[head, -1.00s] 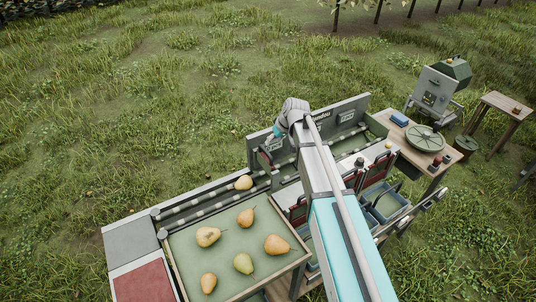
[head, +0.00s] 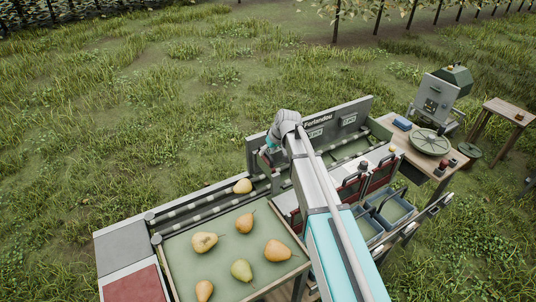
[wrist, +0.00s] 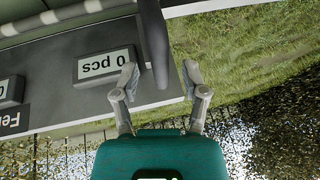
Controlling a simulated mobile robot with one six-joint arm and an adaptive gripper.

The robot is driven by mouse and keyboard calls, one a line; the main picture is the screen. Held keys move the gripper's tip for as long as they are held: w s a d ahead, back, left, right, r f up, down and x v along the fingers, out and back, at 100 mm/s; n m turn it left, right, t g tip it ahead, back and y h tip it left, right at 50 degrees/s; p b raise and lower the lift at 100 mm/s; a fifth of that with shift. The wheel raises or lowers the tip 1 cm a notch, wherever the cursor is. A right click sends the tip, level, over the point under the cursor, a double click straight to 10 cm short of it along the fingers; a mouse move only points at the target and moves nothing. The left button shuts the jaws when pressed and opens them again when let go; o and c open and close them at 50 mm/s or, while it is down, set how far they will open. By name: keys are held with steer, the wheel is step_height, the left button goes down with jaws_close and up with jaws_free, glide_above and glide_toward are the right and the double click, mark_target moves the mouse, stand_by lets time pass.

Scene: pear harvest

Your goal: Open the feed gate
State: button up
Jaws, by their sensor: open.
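In the wrist view a dark grey, rounded bar (wrist: 153,42) comes down from the top edge, beside a panel with a "0 pcs" counter. I cannot tell for sure whether it is the feed gate's handle. My gripper (wrist: 159,72) is open, with the bar's lower end between or just beyond its two fingers; I see no clear contact. In the head view my gripper (head: 267,155) hangs at the left end of the sorting panel (head: 345,120), partly hidden by my wrist. A yellow pear (head: 243,186) lies on the roller lane (head: 195,207) just left of it.
A green tray (head: 189,267) holds several pears at the front. Blue crates (head: 393,211) and red-backed bins stand to the right under my arm. Grass behind the panel is clear.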

stand_by(0.3)
jaws_close()
stand_by(0.3)
steer(key=shift+r+p, duration=1.15)
steer(key=shift+p, duration=0.1)
jaws_free()
steer(key=shift+f, duration=0.25)
